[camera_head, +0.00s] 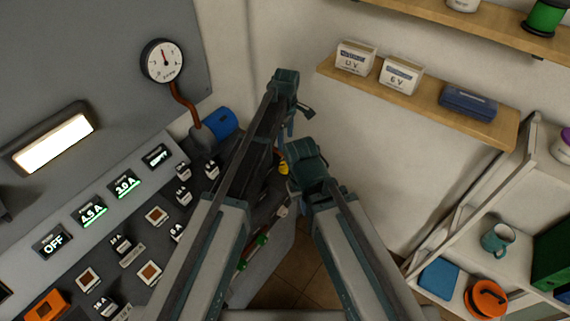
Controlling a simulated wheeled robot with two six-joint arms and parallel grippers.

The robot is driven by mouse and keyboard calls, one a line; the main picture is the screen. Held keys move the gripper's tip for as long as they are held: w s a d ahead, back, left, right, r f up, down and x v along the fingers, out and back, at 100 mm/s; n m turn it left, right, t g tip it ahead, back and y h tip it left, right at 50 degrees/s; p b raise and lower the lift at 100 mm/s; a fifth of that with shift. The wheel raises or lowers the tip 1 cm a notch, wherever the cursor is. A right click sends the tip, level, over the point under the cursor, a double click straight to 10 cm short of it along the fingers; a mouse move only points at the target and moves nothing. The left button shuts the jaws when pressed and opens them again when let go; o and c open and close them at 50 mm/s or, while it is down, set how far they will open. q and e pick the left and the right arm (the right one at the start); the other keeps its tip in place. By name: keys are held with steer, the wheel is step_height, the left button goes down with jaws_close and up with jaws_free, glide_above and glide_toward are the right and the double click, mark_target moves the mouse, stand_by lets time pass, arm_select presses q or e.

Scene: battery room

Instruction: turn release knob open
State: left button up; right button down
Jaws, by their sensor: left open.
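A blue cylindrical part (221,123) sits on a grey fitting on the panel, below the gauge; it may be the release knob, but I cannot tell for sure. My left arm reaches up the middle, and my left gripper (298,117) is near its far end, small and dark, open with nothing visible in it. It is to the right of the blue part and apart from it in the picture. My right arm comes up from the lower right and ends in a dark joint; I cannot make out its gripper.
A round gauge (163,61) with a brown pipe is on the grey panel. Lit displays and several switches (183,197) cover the console at left. A wooden shelf (500,127) holds labelled boxes and a blue case. A white rack (459,259) stands at right.

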mark_target(285, 164)
arm_select(q)
step_height(285, 164, down, 13)
steer(key=b, duration=1.2)
steer(key=shift+s+a, duration=0.1)
steer(key=shift+s, duration=0.05)
steer(key=shift+r, duration=0.1)
jaws_close()
